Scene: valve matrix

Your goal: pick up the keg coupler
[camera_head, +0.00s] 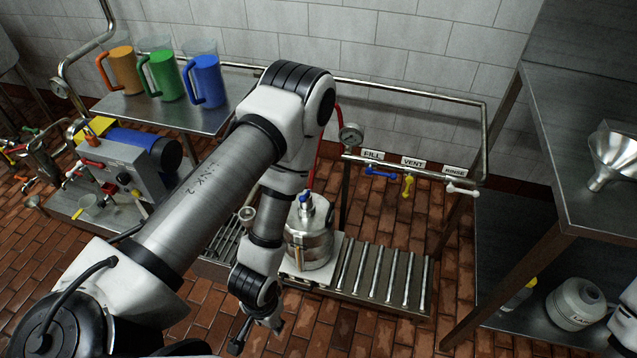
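A small fitting with a blue part (305,200), which looks like the keg coupler, stands on top of a steel keg (310,245). The arm partly covers the keg's left side, and I cannot tell how the fitting is seated. My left gripper (258,335) hangs low in front and to the left of the keg, at the bottom of the view. Its fingers look spread, with nothing seen between them. My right gripper is not in view; only a piece of my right arm shows at the right edge.
A roller conveyor (385,271) lies right of the keg. Behind it is a pipe rack with FILL, VENT and RINSE valves (408,184) and a gauge (350,135). Orange, green and blue jugs (207,82) stand on a back-left shelf. A steel shelf unit (560,130) stands at right.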

